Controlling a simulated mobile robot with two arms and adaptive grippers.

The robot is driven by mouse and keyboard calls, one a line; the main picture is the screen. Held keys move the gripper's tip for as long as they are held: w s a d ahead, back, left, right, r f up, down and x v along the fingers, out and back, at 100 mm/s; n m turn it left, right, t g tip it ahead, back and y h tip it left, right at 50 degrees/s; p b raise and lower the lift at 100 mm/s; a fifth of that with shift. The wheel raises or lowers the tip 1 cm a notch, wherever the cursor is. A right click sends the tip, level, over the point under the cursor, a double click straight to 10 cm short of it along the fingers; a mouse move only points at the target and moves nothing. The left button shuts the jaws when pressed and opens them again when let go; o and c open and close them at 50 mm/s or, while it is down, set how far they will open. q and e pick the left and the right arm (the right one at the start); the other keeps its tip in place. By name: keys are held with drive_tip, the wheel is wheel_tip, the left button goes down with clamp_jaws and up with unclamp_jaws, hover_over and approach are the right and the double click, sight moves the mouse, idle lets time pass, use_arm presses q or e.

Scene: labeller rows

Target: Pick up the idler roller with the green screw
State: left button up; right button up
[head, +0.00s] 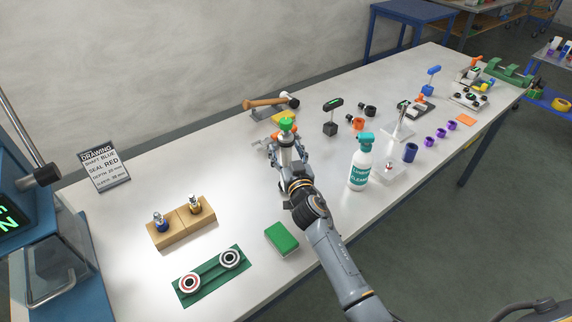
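My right gripper (286,142) is over the middle of the table, its arm coming in from the lower right. A small part with a green top (287,122) and an orange body (290,130) shows right at its fingertips. It may be the idler roller with the green screw, but it is too small to be sure. I cannot tell whether the fingers are closed on it or only beside it. My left gripper is not in view.
A wooden-handled hammer (268,103) and yellow block (284,116) lie behind the gripper. A spray bottle (361,165) stands right of the arm, a green box (282,239) left of it. A wooden block (181,231) and green tray (211,274) are at front left. Several small parts crowd the right.

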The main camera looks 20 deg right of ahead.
clamp_jaws()
drive_tip(key=shift+r, duration=0.1)
